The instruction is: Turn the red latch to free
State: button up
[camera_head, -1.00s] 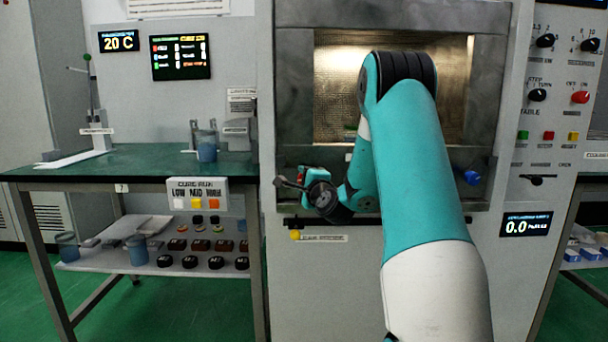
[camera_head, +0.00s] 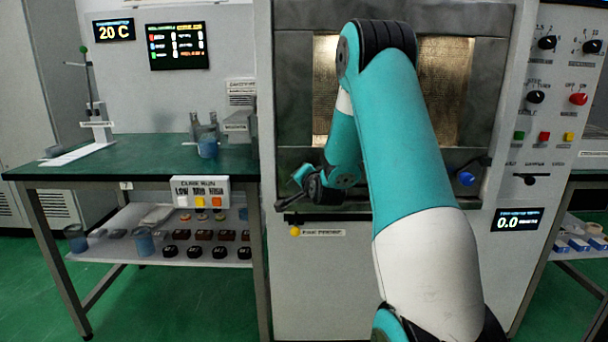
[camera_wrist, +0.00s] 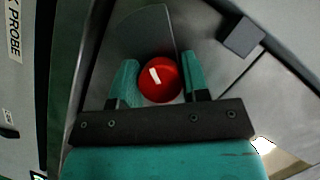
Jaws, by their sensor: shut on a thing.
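In the wrist view the red latch (camera_wrist: 160,79) is a round red knob with a short white mark, tilted a little from the picture's vertical. My gripper (camera_wrist: 159,72) is shut on it, one teal finger on each side. In the head view my gripper (camera_head: 301,181) is at the lower left of the microwave door frame, and the red latch is hidden there. A blue knob (camera_head: 466,179) is at the lower right of the frame. The lit door window (camera_head: 443,90) is partly covered by my arm.
A yellow knob (camera_head: 295,231) with a leak probe label is just below my gripper. A green-topped bench (camera_head: 140,158) stands to the left with a cure run sign (camera_head: 200,191) at its front edge. A control panel (camera_head: 553,100) with knobs and buttons is on the right.

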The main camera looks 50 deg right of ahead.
jog(key=shift+r+n, duration=0.15)
jog(key=shift+n, duration=0.25)
jog(key=shift+p, duration=0.3)
jog(key=o, duration=0.9)
jog(key=b+v, duration=0.9)
jog(key=v, duration=0.8)
jog(key=shift+a+b, duration=0.25)
jog(key=shift+b, duration=0.1)
